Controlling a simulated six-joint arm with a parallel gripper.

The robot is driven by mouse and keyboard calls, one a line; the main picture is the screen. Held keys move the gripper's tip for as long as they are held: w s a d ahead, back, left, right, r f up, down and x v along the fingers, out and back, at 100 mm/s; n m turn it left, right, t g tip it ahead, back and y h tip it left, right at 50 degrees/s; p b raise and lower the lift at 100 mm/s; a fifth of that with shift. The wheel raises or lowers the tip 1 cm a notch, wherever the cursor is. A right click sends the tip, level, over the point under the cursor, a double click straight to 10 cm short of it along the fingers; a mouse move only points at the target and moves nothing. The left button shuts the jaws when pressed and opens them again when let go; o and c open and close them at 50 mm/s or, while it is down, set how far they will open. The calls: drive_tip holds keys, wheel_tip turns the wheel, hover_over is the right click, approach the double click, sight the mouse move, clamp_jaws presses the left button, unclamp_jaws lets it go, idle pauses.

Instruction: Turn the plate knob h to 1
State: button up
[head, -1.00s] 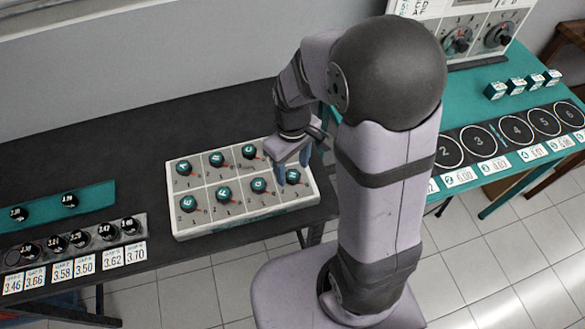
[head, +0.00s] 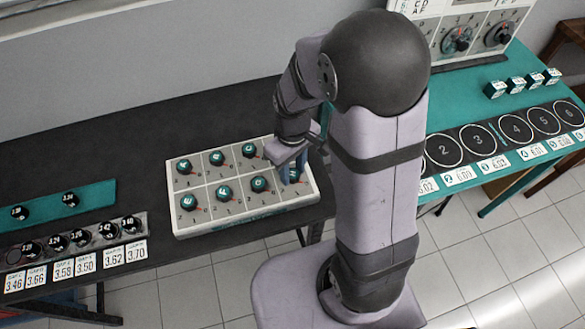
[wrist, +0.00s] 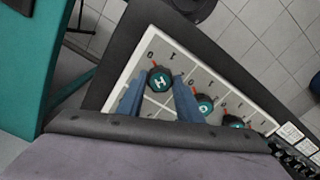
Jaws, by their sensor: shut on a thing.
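The plate (head: 240,209) is a white panel with two rows of teal-topped knobs, each with small numbers and a red mark beside it. Knob h (wrist: 160,80) is dark with a teal top and a white H. In the wrist view it sits between my gripper's (wrist: 160,88) two blue fingers. My gripper is shut on it. In the head view my gripper (head: 290,168) is low over the plate's right end, and knob h is mostly hidden behind it. I cannot tell which number the knob points to.
Another plate knob (head: 259,184) is close to the left of my gripper. A rack of black round parts (head: 80,240) stands at the left on the dark table (head: 120,150). A teal table (head: 470,105) with numbered circles is at the right.

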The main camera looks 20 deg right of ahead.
sight(292, 173)
drive_tip(key=shift+m, duration=0.3)
drive_tip(key=m+p, duration=0.1)
drive_tip(key=m, duration=0.4)
drive_tip(key=shift+r, duration=0.1)
drive_tip(key=m+p, duration=0.1)
drive_tip(key=m, duration=0.5)
drive_tip(key=shift+w, duration=0.1)
idle(0.4)
drive_tip(key=o, duration=1)
drive_tip(key=shift+o, duration=0.2)
drive_tip(key=shift+r+b, duration=0.5)
drive_tip(key=shift+r, duration=3.1)
